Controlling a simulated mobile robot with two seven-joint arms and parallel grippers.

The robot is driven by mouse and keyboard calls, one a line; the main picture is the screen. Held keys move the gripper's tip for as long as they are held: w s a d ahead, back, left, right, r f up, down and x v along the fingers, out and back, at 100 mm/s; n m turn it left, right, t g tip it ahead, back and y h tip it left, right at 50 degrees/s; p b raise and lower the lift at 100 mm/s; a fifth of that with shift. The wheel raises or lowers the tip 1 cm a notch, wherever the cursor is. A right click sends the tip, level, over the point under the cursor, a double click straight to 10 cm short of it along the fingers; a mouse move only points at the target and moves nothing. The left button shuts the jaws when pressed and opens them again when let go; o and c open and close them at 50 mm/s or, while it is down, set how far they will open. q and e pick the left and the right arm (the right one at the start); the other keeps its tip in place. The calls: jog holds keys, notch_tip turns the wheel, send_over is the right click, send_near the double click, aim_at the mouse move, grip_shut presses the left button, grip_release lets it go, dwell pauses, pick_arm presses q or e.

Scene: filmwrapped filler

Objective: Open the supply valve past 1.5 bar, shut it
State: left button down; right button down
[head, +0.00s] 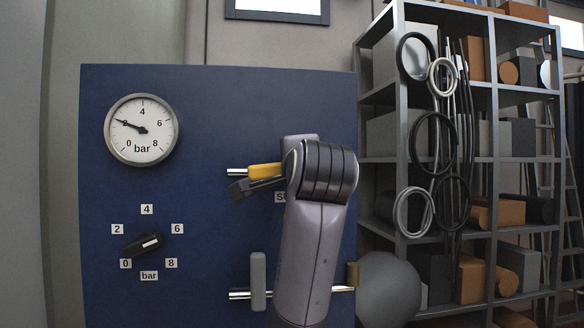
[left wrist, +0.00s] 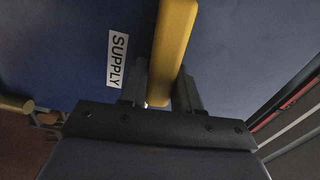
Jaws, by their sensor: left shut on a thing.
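The supply valve's yellow handle (head: 264,170) lies nearly level, in line with its chrome pipe (head: 236,172), on the blue panel (head: 220,110). My left gripper (head: 262,180) is shut on this handle; the left wrist view shows the yellow handle (left wrist: 174,45) between the two dark fingers (left wrist: 160,90). The SUPPLY label (left wrist: 117,59) is beside it. In the head view my wrist hides the handle's right part and most of that label. The round bar gauge (head: 142,130) has its needle at about 2. My right gripper is not in view.
A black knob (head: 143,244) with a 0 to 8 bar scale sits below the gauge. A grey upright handle (head: 258,281) crosses a lower pipe. A grey sphere (head: 388,290) is at the panel's lower right. Shelving (head: 398,95) with hanging hoses stands to the right.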

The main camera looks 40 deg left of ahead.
pick_arm(q)
jog(key=c, duration=0.9)
grip_release()
jog(key=shift+b+v, duration=0.85)
jog(key=shift+v, duration=2.75)
jog(key=shift+d, duration=0.1)
